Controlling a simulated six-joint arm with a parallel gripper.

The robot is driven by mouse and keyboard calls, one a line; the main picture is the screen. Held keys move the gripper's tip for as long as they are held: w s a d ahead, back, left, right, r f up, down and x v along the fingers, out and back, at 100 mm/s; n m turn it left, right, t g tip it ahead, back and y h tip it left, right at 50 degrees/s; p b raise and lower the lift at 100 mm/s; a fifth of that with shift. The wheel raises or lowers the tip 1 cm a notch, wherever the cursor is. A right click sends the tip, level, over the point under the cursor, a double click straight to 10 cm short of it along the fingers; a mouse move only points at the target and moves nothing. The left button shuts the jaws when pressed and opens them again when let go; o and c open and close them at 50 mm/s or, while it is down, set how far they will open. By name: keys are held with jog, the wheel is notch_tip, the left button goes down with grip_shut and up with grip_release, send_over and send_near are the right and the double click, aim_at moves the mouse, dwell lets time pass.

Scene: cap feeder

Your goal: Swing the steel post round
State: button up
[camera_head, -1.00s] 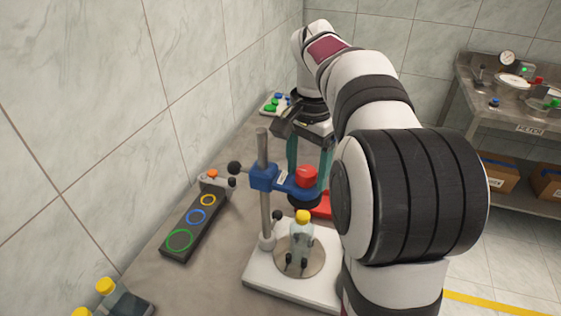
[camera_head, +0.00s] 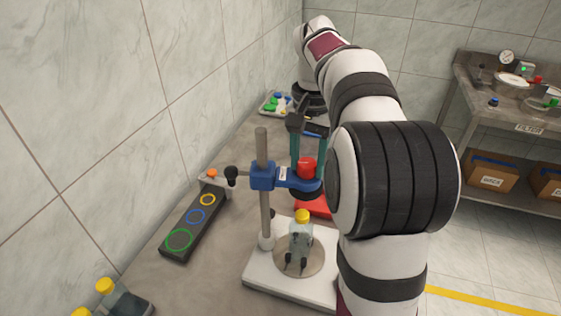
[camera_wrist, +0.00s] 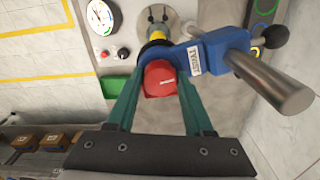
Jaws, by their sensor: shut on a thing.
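The steel post (camera_head: 263,215) stands upright on a white base. A blue clamp arm (camera_head: 290,176) sits on it and reaches right, ending in a dark ring. A red knob (camera_head: 306,166) stands over that end. My gripper (camera_head: 308,163) points down there, its teal fingers on either side of the knob. In the wrist view the red knob (camera_wrist: 161,78) sits between the two fingers, with the blue arm (camera_wrist: 202,55) and post (camera_wrist: 275,85) to its right. A clear bottle with a yellow cap (camera_head: 302,218) stands on the base's round plate.
A dark strip with coloured rings (camera_head: 195,220) lies left of the post. A red plate (camera_head: 313,207) is behind the bottle. A tray with coloured caps (camera_head: 274,103) is at the back. Yellow-capped bottles (camera_head: 106,286) stand front left.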

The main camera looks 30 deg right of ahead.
jog(key=shift+w, duration=0.15)
jog(key=w+n, duration=0.1)
jog(key=w+d+n, duration=0.1)
jog(key=n, duration=0.1)
dwell(0.4)
jog(key=shift+w+n, duration=1.2)
jog(key=shift+n, duration=0.5)
jog(key=shift+w+a+n, duration=0.15)
jog(key=shift+w+n, duration=1.05)
jog(key=shift+n, duration=0.4)
